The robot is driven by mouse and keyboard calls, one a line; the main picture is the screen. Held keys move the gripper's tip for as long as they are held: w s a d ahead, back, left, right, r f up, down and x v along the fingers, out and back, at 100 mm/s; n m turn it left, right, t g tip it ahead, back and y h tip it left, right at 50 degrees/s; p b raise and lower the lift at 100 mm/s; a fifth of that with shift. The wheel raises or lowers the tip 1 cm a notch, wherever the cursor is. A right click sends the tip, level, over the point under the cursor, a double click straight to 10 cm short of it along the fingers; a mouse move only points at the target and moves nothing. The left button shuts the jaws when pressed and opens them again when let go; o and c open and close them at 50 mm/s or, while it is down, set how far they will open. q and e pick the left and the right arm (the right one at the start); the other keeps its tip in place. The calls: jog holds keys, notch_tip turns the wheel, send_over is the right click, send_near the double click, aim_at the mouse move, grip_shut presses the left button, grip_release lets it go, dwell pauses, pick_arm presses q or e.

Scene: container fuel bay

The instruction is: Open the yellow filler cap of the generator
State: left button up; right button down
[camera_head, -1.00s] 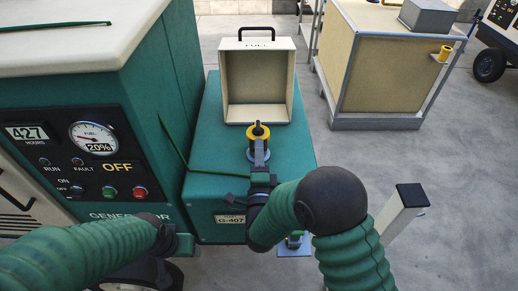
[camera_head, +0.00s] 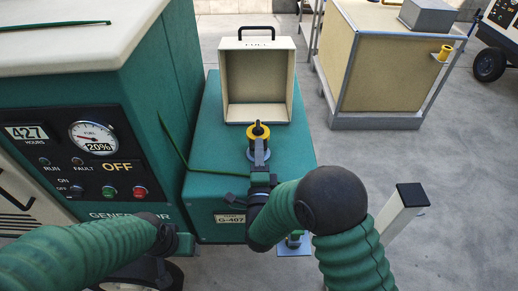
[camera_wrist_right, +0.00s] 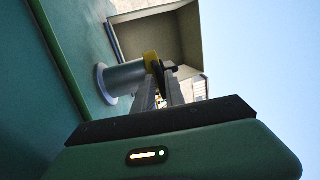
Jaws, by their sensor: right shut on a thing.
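The yellow filler cap (camera_head: 258,131) sits on a short grey filler neck on top of the teal tank of the generator (camera_head: 230,180). In the right wrist view the cap (camera_wrist_right: 151,62) shows at the end of the neck (camera_wrist_right: 122,78), with a dark piece beside it. My right gripper (camera_head: 260,148) reaches the cap from the near side and is shut on it; its fingers (camera_wrist_right: 166,82) also show in the right wrist view. My left arm comes in at the lower left, and its gripper (camera_head: 184,243) is low beside the tank; its fingers are not clear.
An open cream box (camera_head: 257,58) with a black handle stands behind the cap, its lid panel raised. The generator's control panel (camera_head: 85,150) is at left. A tan cabinet (camera_head: 375,75) is farther back.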

pick_arm(q)
jog(key=shift+r, duration=0.15)
pick_arm(e)
jog(key=shift+r, duration=0.4)
